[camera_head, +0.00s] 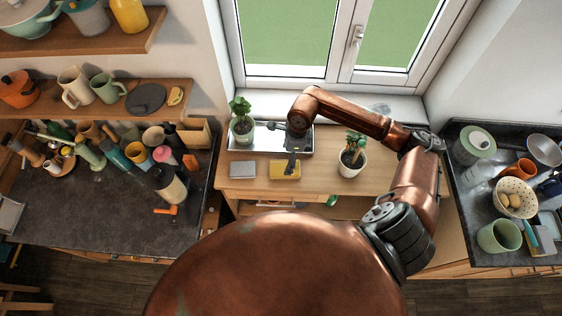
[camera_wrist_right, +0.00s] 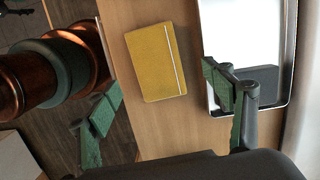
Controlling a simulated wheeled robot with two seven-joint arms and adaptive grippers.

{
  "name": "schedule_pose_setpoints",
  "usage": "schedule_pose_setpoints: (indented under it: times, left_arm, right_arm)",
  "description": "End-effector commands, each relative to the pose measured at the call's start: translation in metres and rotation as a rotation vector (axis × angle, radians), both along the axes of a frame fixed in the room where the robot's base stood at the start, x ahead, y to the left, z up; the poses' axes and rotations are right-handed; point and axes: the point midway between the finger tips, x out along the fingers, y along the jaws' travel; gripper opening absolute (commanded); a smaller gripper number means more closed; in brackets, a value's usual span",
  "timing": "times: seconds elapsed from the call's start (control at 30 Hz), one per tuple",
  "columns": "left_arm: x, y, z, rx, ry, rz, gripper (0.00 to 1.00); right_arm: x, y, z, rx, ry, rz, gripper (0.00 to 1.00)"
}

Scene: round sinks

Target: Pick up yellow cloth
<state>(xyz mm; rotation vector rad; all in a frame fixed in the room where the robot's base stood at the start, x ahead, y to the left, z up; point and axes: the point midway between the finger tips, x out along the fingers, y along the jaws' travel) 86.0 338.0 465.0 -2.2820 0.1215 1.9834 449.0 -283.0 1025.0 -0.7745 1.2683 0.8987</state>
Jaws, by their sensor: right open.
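A flat yellow rectangle (camera_head: 285,171) lies on the wooden counter below the window. In the right wrist view, the yellow rectangle (camera_wrist_right: 155,62) has straight edges and a thin pale stripe near one side, so it looks more like a notebook than a loose cloth. The yellow item lies apart from the fingers, beyond the tips. My left gripper is not in view.
A grey flat block (camera_head: 243,170) lies left of the yellow item. A metal tray (camera_head: 240,165) lies behind. Potted plants (camera_head: 351,163) stand to the right and back left (camera_head: 242,126). Crowded dark counters flank both sides. The wooden counter's front edge is close.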

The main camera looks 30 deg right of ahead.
Motion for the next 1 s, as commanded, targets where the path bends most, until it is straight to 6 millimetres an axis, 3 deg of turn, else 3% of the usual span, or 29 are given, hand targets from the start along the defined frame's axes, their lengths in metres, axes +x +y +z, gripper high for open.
schedule_pose_setpoints:
  times: [0.2,0.37,0.53,0.77,0.87,1.0]
  left_arm:
    - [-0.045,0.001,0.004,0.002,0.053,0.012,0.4]
    - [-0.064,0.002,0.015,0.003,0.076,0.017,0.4]
    - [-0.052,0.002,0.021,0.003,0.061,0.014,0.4]
    - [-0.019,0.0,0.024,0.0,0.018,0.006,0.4]
    - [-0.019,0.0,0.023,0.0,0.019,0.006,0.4]
    - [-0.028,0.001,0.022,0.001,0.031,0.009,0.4]
  right_arm:
    - [-0.003,-0.001,-0.022,0.002,0.004,-0.012,0.75]
    - [-0.004,0.002,-0.042,0.005,0.006,-0.016,0.75]
    - [-0.002,0.005,-0.065,0.004,0.003,-0.015,0.75]
    - [0.0,0.006,-0.072,0.002,-0.001,-0.009,0.75]
    - [0.0,0.007,-0.072,0.002,0.0,-0.009,0.73]
    - [0.0,0.007,-0.072,0.002,0.0,-0.009,0.64]
